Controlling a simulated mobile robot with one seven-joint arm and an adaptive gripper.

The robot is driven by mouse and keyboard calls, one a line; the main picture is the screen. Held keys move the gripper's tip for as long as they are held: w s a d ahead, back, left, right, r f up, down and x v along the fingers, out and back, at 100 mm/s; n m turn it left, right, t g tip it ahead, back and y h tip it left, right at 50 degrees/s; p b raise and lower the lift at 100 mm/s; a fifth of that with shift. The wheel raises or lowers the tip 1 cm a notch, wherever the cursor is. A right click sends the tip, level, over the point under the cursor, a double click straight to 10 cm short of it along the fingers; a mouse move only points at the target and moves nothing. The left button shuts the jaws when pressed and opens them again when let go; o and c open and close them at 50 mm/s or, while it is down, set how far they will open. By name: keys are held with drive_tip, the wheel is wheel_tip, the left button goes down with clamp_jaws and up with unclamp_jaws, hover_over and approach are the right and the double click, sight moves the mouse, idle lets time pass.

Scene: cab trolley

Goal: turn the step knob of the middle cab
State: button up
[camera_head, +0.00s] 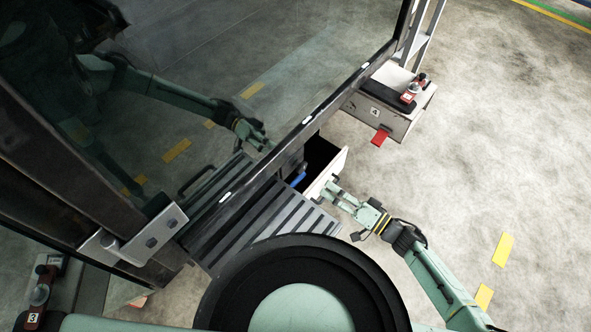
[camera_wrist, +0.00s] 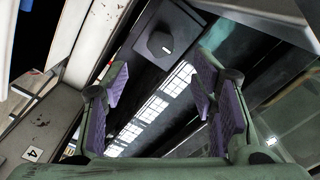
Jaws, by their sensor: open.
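The step knob (camera_wrist: 161,43) shows in the wrist view as a dark, many-sided knob with a small white mark, on a dark square housing (camera_wrist: 168,30). It lies ahead of my gripper (camera_wrist: 160,88), whose purple-padded fingers stand wide apart with nothing between them. The knob appears beyond the fingertips and not touched. In the head view my gripper (camera_head: 328,192) is beside a pale open panel (camera_head: 331,172) at a dark opening of the cab. I cannot make out the knob in the head view.
A blue handle (camera_head: 299,178) shows by the opening. A ribbed step (camera_head: 262,232) lies left of my gripper. A large glass pane (camera_head: 250,60) with reflections fills the upper left. A box marked 4 (camera_head: 374,111) with a red tab (camera_head: 380,137) stands upper right. Open floor lies right.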

sight(304, 170)
drive_tip(key=p+x, duration=0.2)
drive_tip(key=x, duration=0.7)
drive_tip(key=shift+a+r, duration=0.1)
drive_tip(key=shift+a, duration=0.05)
drive_tip(key=shift+w+a+p, duration=0.3)
drive_tip(key=shift+w+a, duration=0.2)
drive_tip(key=shift+c, duration=0.2)
drive_tip(key=c, duration=1.1)
